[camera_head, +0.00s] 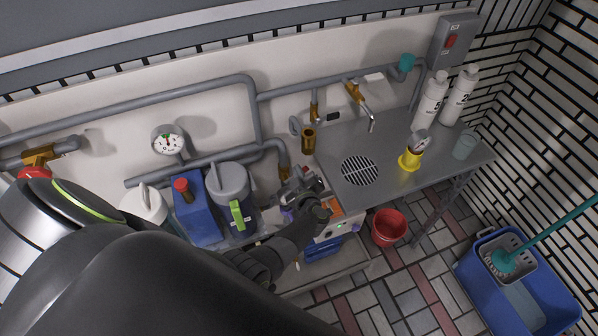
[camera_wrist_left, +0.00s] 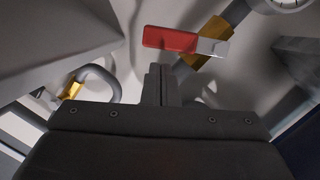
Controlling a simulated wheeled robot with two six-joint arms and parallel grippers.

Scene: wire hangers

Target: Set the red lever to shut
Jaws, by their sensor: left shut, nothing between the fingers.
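The red lever (camera_wrist_left: 170,38) shows in the left wrist view. It lies nearly level in the picture, its red handle reaching left from a silver end in front of a brass valve body (camera_wrist_left: 200,55). The valve sits on a grey pipe that runs at a slant to the lever. My left gripper (camera_wrist_left: 160,72) is shut and empty, its tips appearing just below the red handle; I cannot tell whether they touch.
A blue container with a red knob (camera_head: 181,184) and a grey jug (camera_head: 230,185) stand left of my gripper. A wall gauge (camera_head: 168,142) is above them. The steel sink counter (camera_head: 400,185) is at right, with a red bucket (camera_head: 388,228) on the floor below.

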